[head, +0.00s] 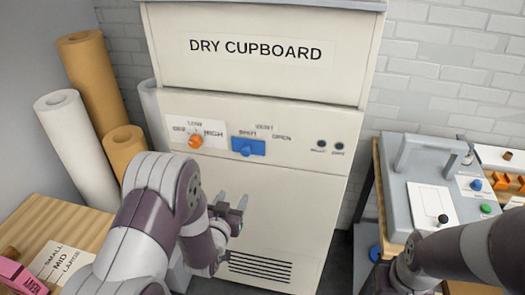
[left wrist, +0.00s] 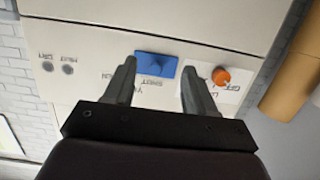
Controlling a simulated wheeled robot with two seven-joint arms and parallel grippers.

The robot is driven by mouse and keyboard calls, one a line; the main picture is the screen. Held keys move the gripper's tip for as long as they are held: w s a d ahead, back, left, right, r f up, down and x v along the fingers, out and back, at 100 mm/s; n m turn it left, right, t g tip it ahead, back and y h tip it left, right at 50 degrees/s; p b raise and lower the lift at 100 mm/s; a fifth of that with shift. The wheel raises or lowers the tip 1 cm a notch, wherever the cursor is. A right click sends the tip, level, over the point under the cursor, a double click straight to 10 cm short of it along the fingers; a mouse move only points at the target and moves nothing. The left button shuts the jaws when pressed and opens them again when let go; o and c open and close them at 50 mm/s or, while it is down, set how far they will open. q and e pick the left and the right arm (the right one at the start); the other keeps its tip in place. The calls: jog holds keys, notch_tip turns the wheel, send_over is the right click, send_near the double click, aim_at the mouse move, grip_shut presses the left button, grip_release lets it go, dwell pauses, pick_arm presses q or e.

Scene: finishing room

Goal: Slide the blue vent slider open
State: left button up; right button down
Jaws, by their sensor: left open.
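The blue vent slider (head: 248,147) sits on the front panel of the dry cupboard (head: 255,115), under the "SHUT" label and left of the "OPEN" label. It also shows in the left wrist view (left wrist: 156,67), where the picture is turned upside down. My left gripper (head: 231,199) is open and empty, in front of the cupboard and below the slider in the head view. In the left wrist view the slider appears between its two fingers (left wrist: 159,72), with no visible contact. My right arm enters at the lower right; its gripper is not visible.
An orange knob (head: 195,141) is left of the slider, and two dark round indicators (head: 329,145) are to its right. Rolls (head: 70,130) stand at the left. A wooden table (head: 30,212) is at lower left, a bench with a grey machine (head: 425,185) at right.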

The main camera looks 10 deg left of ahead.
aim_at(245, 153)
pick_arm(q)
jog(key=w+r+p, duration=0.1)
jog(key=w, duration=0.3)
jog(key=w+r+t+p, duration=0.1)
jog(key=w+r, duration=0.1)
jog(key=w, duration=0.3)
jog(key=w+r+t+p, duration=0.1)
jog(key=w, duration=0.3)
jog(key=shift+w+r, duration=0.15)
jog(key=shift+w, duration=0.05)
jog(key=shift+d, duration=0.1)
grip_shut()
jog(key=d+b, duration=0.2)
jog(key=d, duration=0.3)
jog(key=d+b, duration=0.2)
jog(key=d, duration=0.3)
jog(key=shift+s, duration=0.2)
jog(key=shift+d, duration=0.2)
jog(key=shift+a, duration=0.15)
